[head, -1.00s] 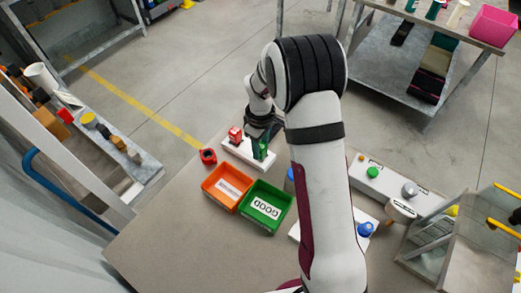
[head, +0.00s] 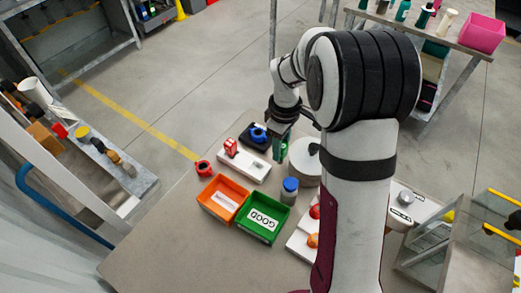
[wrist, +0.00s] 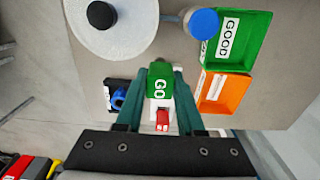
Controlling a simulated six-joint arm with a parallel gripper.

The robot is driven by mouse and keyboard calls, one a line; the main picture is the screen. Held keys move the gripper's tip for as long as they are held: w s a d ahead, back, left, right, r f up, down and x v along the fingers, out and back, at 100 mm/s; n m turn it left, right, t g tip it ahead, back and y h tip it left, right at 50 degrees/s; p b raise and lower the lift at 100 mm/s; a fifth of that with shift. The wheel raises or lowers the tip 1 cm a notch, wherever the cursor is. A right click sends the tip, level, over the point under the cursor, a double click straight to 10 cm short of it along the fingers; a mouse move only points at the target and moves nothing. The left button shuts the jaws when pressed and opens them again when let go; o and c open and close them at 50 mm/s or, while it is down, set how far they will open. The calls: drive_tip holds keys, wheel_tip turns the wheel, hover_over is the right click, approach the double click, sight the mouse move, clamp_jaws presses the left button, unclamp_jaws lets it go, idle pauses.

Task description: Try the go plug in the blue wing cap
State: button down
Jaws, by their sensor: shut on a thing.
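The green go plug (wrist: 161,82), marked "GO", is between the fingers of my gripper (wrist: 158,95), which is shut on it. In the head view the plug (head: 281,148) hangs below my gripper (head: 284,118), clear of the white stand (head: 255,169). The blue wing cap (head: 259,134) sits on a black block beside that stand. In the wrist view the cap (wrist: 118,99) is left of the plug, partly hidden by a finger. A red gauge (head: 231,147) stands on the white stand; it also shows in the wrist view (wrist: 162,121).
A green GOOD tray (head: 284,210) and an orange tray (head: 205,203) stand nearer my base. A blue-topped cylinder (head: 290,187) and a large white round object (head: 303,163) are close to the plug. A red ring-like part (head: 203,168) lies left of the stand.

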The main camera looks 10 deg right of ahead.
drive_tip(key=d+r, duration=0.1)
drive_tip(key=d, duration=0.1)
drive_tip(key=s+d+r, duration=0.1)
drive_tip(key=d+r, duration=0.1)
drive_tip(key=shift+s+d, duration=0.1)
drive_tip(key=shift+s, duration=0.05)
drive_tip(key=w+a+f, duration=0.1)
drive_tip(key=w+a, duration=0.3)
drive_tip(key=w, duration=0.4)
drive_tip(key=w+a+f, duration=0.1)
drive_tip(key=w+a, duration=0.2)
drive_tip(key=w, duration=0.5)
drive_tip(key=shift+w+a+f, duration=0.1)
drive_tip(key=shift+f, duration=1.25)
drive_tip(key=shift+w+f, duration=0.1)
drive_tip(key=shift+f, duration=1.2)
drive_tip(key=shift+f, duration=1.25)
drive_tip(key=shift+c, duration=2.2)
unclamp_jaws()
